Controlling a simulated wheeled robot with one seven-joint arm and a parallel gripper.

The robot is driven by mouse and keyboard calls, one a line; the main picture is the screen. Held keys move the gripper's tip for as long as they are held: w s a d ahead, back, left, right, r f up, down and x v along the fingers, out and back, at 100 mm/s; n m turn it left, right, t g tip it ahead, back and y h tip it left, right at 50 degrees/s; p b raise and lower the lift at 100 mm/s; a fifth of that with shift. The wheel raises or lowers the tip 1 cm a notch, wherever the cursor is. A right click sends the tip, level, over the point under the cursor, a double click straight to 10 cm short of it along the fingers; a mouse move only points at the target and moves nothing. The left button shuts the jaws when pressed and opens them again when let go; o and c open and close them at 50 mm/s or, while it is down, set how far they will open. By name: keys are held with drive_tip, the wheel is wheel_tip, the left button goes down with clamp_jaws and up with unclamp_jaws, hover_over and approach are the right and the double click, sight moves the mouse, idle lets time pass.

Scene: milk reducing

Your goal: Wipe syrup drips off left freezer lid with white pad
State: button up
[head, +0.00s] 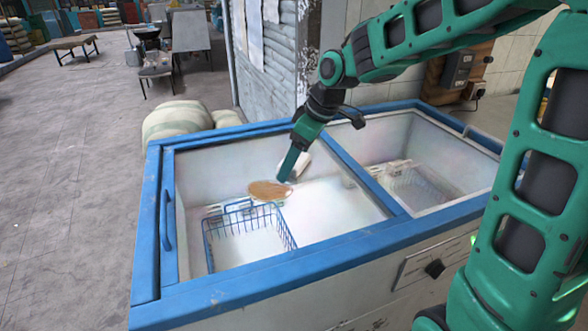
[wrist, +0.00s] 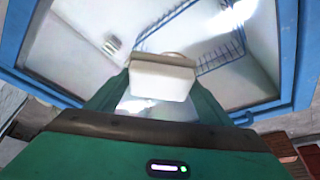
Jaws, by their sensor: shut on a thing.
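The left freezer lid (head: 335,212) is a clear pane in a blue frame, closed on the left half of the chest freezer. A brown syrup patch (head: 268,190) shows on it near the middle. My gripper (head: 291,168) reaches down over the lid, just behind and right of the patch. It is shut on the white pad (wrist: 162,78), which spans between the fingertips in the wrist view. The pad (head: 303,166) is partly hidden by the fingers in the head view. I cannot tell if the pad touches the glass. In the wrist view the pad hides most of the patch.
A blue wire basket (head: 248,237) sits inside the freezer under the left lid. The right lid (head: 440,160) adjoins it, with another basket below. A blue handle (head: 167,220) stands at the left edge. Pale sacks (head: 177,118) lie behind the freezer. Open floor is at left.

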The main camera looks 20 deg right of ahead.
drive_tip(key=shift+r, duration=1.3)
drive_tip(key=shift+s, duration=0.1)
